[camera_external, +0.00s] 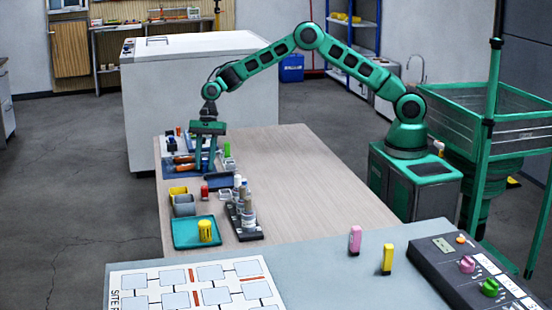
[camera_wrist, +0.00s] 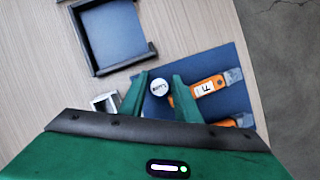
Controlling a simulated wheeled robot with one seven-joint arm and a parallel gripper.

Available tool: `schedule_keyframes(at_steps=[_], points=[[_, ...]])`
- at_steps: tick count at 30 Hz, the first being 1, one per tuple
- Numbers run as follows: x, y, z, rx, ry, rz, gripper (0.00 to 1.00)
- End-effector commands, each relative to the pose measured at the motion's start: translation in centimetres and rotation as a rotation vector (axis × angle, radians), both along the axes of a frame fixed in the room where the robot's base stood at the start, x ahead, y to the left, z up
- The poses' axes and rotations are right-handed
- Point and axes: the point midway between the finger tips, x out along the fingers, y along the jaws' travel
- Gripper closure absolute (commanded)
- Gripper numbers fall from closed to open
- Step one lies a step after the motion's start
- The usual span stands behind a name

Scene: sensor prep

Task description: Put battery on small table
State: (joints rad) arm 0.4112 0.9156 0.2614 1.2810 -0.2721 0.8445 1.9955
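My gripper (camera_external: 205,167) is low over a blue mat on the wooden table (camera_external: 300,180), fingers pointing down. In the wrist view my gripper (camera_wrist: 160,82) has its fingers apart, with the white round top of a small labelled item (camera_wrist: 159,88) between them; I cannot tell whether they touch it. Its label is too small to read surely. I cannot tell which thing is the battery. A green cylinder (camera_external: 227,149) stands just right of my gripper, and a red cylinder (camera_external: 204,192) stands nearer the camera. A grey-topped table (camera_external: 320,265) is in front; which table is the small one is unclear.
Orange-handled tools (camera_wrist: 208,88) lie on the blue mat (camera_wrist: 234,66) beside my gripper. A dark open tray (camera_wrist: 112,38) is nearby. A teal tray (camera_external: 185,240) holds a yellow cylinder (camera_external: 205,231). Bottles (camera_external: 246,208) stand in a rack. The wooden table's right side is clear.

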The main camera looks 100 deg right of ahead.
Motion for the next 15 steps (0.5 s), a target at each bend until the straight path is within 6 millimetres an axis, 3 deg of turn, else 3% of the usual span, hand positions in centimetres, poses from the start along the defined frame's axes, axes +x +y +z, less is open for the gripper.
schedule_keyframes(at_steps=[4, 7, 8, 15], points=[[0.01, 0.0, 0.07, 0.0, 0.0, 0.0, 0.73], [0.0, 0.0, 0.08, 0.0, 0.0, 0.0, 0.97], [0.0, 0.0, 0.08, 0.0, 0.0, 0.0, 1.0], [0.01, 0.0, 0.11, 0.0, 0.0, 0.0, 1.0]])
